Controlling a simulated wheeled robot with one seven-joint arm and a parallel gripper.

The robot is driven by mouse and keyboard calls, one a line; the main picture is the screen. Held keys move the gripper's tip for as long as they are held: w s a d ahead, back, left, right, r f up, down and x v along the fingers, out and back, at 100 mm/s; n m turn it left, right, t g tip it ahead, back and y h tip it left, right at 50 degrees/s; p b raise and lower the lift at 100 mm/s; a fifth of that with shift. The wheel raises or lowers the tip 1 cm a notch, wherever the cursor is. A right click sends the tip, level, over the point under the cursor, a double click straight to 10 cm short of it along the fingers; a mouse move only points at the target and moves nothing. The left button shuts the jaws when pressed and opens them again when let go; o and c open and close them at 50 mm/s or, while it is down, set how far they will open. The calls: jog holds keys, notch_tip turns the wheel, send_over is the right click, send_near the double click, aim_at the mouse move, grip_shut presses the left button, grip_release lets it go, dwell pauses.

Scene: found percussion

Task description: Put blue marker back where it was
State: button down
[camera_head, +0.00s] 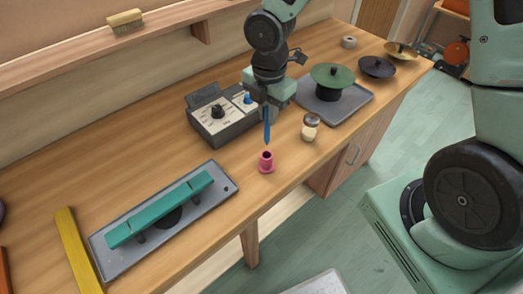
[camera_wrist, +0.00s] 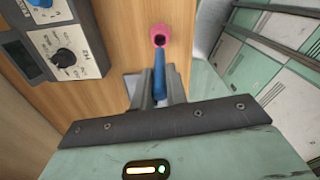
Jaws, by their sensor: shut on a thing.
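A blue marker (camera_head: 267,125) hangs upright from my gripper (camera_head: 265,104) in the head view. My gripper is shut on its upper part. The marker's lower end is just above a small pink holder (camera_head: 266,162) with a dark hole in its top, which stands on the bench. In the wrist view the marker (camera_wrist: 159,72) points away from my gripper (camera_wrist: 158,95) toward the pink holder (camera_wrist: 159,35). Whether the tip touches the holder's rim cannot be told in the wrist view; in the head view a small gap shows.
A grey box with knobs (camera_head: 222,118) stands left of my gripper. A small jar (camera_head: 310,128) stands right of the pink holder. A tray (camera_head: 228,187) with a teal bar lies at front left. A green cymbal (camera_head: 332,76) is behind right. The bench's front edge is close to the holder.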

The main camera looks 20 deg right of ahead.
aim_at(267, 143)
notch_tip(267, 143, down, 10)
jog(key=shift+r+p, duration=0.2)
jog(key=shift+p, duration=0.15)
jog(key=shift+f, duration=0.2)
jog(key=c, duration=1.4)
grip_release()
jog(key=shift+r, duration=0.15)
